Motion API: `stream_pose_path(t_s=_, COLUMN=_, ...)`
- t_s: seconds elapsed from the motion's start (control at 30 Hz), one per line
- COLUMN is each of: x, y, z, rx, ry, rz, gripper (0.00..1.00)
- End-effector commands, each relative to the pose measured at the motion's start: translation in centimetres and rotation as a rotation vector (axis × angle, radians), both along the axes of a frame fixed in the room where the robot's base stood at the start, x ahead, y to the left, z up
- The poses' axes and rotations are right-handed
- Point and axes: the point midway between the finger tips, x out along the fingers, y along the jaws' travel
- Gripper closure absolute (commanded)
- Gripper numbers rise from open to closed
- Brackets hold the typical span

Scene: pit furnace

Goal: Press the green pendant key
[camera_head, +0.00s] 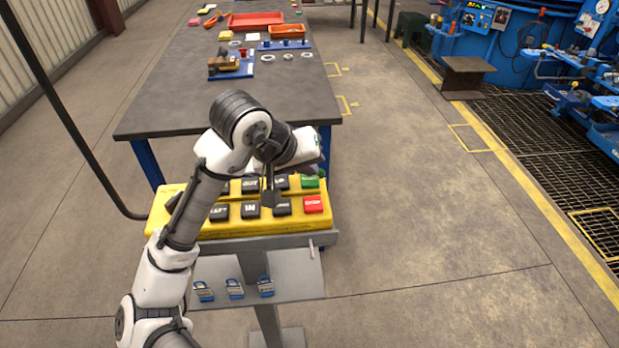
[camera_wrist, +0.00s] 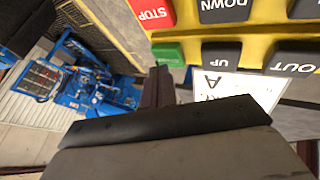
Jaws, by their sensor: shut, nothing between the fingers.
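The green key (camera_head: 310,181) is at the right end of the far key row on the yellow pendant box (camera_head: 165,222). In the wrist view the green key (camera_wrist: 168,54) lies just beyond the dark fingertips of my gripper (camera_wrist: 160,72). My gripper (camera_head: 270,197) is shut and empty. In the head view it points down over the box, left of the green key, overlapping the black keys. No contact with the green key can be made out; the height above it is hard to judge.
The red STOP key (camera_head: 313,204) is beside the green one, on the near row. The black UP key (camera_wrist: 220,55) and DOWN key (camera_wrist: 225,10) are close by. A grey stand (camera_head: 290,242) carries the box. A dark table (camera_head: 180,90) stands behind; open floor lies to the right.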

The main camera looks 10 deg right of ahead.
Motion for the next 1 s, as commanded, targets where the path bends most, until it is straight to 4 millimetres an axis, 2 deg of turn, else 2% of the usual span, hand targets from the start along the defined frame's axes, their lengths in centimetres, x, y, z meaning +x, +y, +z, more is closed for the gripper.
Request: stream_pose_path(t_s=1.0, x=0.00, y=0.01, z=-0.91, rx=0.001, ry=0.000, rz=0.000, gripper=1.00)
